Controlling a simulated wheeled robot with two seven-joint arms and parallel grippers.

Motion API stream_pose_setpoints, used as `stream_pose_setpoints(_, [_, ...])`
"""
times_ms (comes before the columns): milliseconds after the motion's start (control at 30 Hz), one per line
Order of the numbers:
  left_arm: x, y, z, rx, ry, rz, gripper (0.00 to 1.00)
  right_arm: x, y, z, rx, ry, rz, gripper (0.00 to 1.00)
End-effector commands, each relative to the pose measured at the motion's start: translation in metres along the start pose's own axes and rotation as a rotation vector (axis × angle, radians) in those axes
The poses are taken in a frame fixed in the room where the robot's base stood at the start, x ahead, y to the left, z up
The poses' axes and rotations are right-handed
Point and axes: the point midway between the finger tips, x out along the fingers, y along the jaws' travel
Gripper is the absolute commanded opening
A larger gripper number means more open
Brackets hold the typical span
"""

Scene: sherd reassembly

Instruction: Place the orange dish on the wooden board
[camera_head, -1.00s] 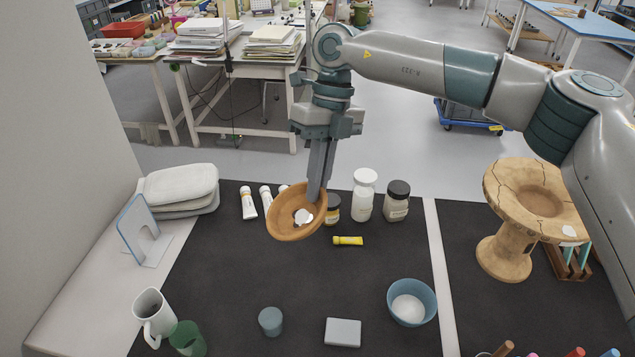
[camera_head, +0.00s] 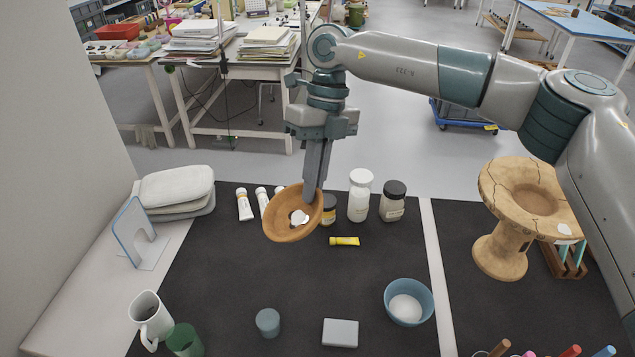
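The orange dish (camera_head: 283,228) is a shallow bowl with a white patch inside. It is tilted and held above the dark mat in the head view. My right gripper (camera_head: 312,195) points down and is shut on the dish's rim at its upper right side. I see no wooden board that I can make out clearly. My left gripper is not in view.
A blue bowl (camera_head: 421,300) with white contents, a grey block (camera_head: 340,333) and a blue-grey cup (camera_head: 268,322) stand at the front. A cracked pedestal vessel (camera_head: 502,250) stands right. The mat's middle is clear.

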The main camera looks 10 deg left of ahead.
Motion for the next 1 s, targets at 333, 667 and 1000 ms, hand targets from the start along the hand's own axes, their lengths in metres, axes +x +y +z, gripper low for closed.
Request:
stream_pose_setpoints(333, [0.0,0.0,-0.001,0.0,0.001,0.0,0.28,0.01,-0.018,-0.016,-0.148,0.047,-0.023,0.0])
stream_pose_setpoints(667, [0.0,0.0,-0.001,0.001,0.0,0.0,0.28,0.041,-0.071,-0.077,-0.682,0.216,-0.105,0.0])
stream_pose_setpoints(1000, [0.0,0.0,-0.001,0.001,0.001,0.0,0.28,0.078,-0.125,-0.168,-1.447,0.452,-0.222,0.0])
